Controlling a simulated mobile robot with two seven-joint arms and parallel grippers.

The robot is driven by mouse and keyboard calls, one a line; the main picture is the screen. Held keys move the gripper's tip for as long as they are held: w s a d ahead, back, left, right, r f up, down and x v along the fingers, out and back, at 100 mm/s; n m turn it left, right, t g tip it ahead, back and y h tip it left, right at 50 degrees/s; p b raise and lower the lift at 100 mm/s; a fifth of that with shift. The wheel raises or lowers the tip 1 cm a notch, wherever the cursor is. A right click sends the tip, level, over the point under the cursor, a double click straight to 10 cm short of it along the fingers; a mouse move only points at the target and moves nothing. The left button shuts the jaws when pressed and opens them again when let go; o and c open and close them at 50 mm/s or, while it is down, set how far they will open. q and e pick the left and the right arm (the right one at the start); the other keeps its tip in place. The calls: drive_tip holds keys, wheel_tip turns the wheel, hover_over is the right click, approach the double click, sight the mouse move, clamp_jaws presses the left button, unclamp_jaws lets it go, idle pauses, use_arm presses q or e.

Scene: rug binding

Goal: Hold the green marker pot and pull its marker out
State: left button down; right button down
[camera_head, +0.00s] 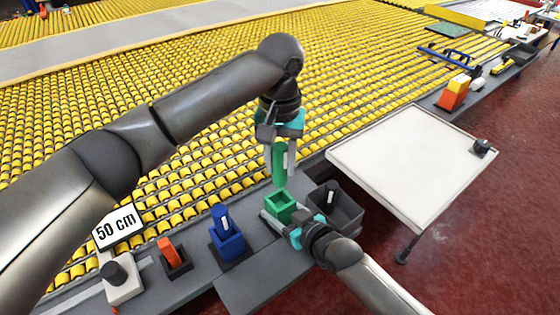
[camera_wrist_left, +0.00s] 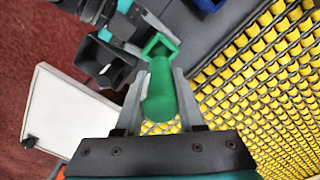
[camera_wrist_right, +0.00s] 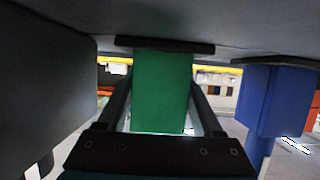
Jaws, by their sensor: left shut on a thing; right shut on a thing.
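The green marker (camera_head: 280,163) is upright, directly above the green marker pot (camera_head: 281,201). My left gripper (camera_head: 280,170) is shut on the marker from above. The marker's lower end is close to the pot's mouth; I cannot tell whether its tip is fully clear of the rim. The left wrist view shows the marker (camera_wrist_left: 160,95) between the fingers and the pot (camera_wrist_left: 160,44) beyond its end. My right gripper (camera_head: 282,218) is shut on the pot low at its side. The right wrist view shows the pot's green wall (camera_wrist_right: 160,95) between the fingers.
A white board (camera_head: 410,160) lies farther right. Yellow rollers fill the back.

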unclamp_jaws()
drive_tip(key=v, duration=1.2)
idle(0.3)
